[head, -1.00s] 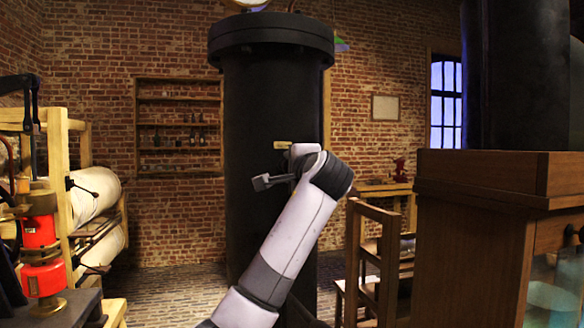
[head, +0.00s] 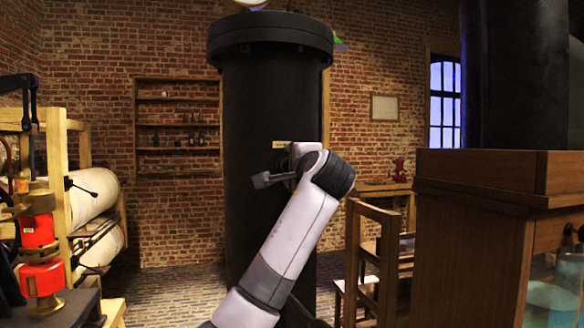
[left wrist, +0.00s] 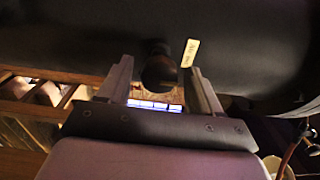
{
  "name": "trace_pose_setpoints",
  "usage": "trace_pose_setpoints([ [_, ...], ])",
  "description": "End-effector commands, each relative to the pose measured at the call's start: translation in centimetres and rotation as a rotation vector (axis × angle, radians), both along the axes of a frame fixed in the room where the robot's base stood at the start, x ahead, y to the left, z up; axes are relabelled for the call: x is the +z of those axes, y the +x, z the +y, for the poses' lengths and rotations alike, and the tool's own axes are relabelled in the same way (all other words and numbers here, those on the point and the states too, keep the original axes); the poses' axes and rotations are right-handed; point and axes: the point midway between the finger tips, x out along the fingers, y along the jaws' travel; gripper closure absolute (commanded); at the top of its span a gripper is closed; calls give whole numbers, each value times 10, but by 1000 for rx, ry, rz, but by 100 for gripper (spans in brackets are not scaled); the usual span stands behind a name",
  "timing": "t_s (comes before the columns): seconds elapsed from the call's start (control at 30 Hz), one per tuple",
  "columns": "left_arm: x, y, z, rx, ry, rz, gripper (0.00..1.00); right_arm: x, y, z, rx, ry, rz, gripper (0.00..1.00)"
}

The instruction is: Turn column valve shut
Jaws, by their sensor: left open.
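The tall black column (head: 270,120) stands in the middle of the head view, with a small pale label (head: 281,144) on its side. In the left wrist view the column's dark side fills the top, and the dark, rounded valve (left wrist: 158,70) sticks out from it beside the label (left wrist: 190,52). My left gripper (left wrist: 160,75) is open, with one finger on each side of the valve. I cannot tell whether either finger touches it. In the head view my left arm rises from below to the column and hides much of the valve area. My right gripper is not in view.
A wooden cabinet (head: 470,235) stands at the right, with a wooden chair (head: 375,260) to its left. A wooden rack with pale rolls (head: 95,195) and a red device (head: 40,250) stand at the left. Stone floor (head: 175,295) shows between the rack and column.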

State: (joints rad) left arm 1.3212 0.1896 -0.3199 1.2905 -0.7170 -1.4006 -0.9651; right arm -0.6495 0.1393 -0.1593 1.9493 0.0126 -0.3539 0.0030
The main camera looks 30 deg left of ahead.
Motion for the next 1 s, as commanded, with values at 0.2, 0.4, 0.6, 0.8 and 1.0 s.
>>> trace_pose_setpoints([
  [0.2,-3,-23,-29,-6,2,-3,36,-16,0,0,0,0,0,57],
  [0.4,-1,-38,-46,-4,2,-2,36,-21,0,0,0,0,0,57],
  [0.6,0,-41,-49,-2,1,0,36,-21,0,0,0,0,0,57],
  [0.8,0,-41,-49,-2,1,0,36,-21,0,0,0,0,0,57],
  [1.0,0,-41,-49,-2,1,0,36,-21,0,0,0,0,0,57],
])
